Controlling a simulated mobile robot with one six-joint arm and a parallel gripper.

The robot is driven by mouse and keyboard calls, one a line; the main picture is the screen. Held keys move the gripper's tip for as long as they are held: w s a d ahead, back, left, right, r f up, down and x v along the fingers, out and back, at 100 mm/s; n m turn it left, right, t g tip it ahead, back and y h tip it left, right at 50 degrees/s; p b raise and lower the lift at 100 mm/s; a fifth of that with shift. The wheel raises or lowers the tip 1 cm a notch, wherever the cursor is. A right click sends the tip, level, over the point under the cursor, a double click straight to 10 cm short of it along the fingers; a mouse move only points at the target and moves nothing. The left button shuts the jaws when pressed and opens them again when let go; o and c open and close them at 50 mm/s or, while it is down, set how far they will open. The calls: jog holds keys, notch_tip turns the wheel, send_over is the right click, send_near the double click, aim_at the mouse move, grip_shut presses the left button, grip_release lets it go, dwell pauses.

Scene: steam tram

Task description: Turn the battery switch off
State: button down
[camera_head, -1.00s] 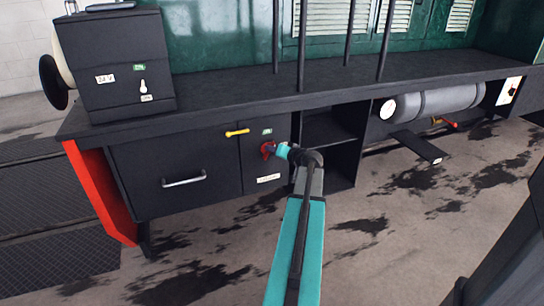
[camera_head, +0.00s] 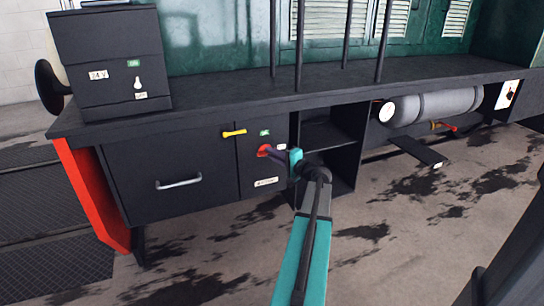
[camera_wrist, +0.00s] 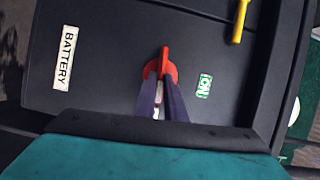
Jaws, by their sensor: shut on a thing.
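The red battery switch (camera_head: 263,151) is on the front of a dark cabinet panel, above a white label (camera_head: 266,182) that reads BATTERY in the wrist view (camera_wrist: 67,58). In the wrist view the red switch (camera_wrist: 166,66) has a narrow raised handle. A green label (camera_head: 265,132) is above the switch, and a small white label (camera_head: 282,147) is to its right. My gripper (camera_head: 271,152) reaches the switch from the right. Its two dark fingers (camera_wrist: 161,88) are shut on the red handle and hide its near end.
The bench top (camera_head: 225,100) overhangs the panel. An open shelf (camera_head: 330,135) and a grey cylinder (camera_head: 435,104) are to the right.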

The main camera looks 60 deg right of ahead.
jog(key=shift+s+d+m, duration=0.1)
jog(key=shift+m, duration=0.4)
jog(key=c, duration=1.8)
grip_release()
jog(key=v, duration=0.4)
jog(key=p+v, duration=0.1)
jog(key=v, duration=0.4)
jog(key=f+v, duration=0.1)
jog(key=v, duration=0.3)
jog(key=shift+s+p, duration=0.35)
jog(key=shift+r, duration=0.1)
